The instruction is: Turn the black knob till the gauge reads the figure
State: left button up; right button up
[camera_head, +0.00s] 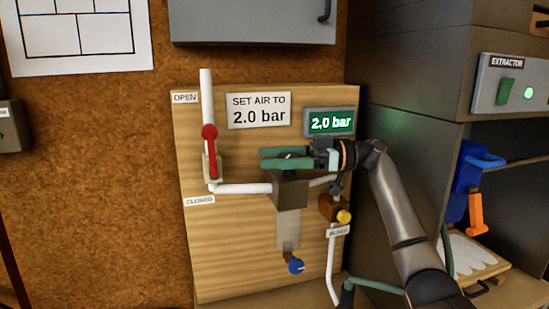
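The gauge (330,122) is a display with a green lit face that reads 2.0 bar. The sign (259,110) beside it says SET AIR TO 2.0 bar. A grey-brown regulator block (289,192) sits on the white pipe, with a pale bowl (288,229) below it. My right gripper (286,158) reaches in from the right, its green fingers level and just above the block. The black knob cannot be made out; the fingers cover the top of the block. I cannot tell if they grip it. My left gripper is not in view.
A red lever (210,150) stands upright on the pipe at the left, between OPEN and CLOSED labels. A blue knob (295,266) is below the bowl. A yellow knob (344,217) is by the BLEED label. A grey cabinet (415,100) stands close at the right.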

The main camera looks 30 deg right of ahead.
jog(key=shift+o, duration=0.9)
jog(key=shift+r, duration=0.1)
jog(key=shift+r, duration=0.3)
notch_tip(320, 180, up, 2)
jog(key=shift+r+b, duration=0.1)
jog(key=shift+b, duration=0.45)
jog(key=s+a+r+b, duration=0.3)
jog(key=s+a+r, duration=0.3)
jog(key=s+r, duration=0.4)
jog(key=shift+s+a+b, duration=0.35)
jog(key=shift+s, duration=0.85)
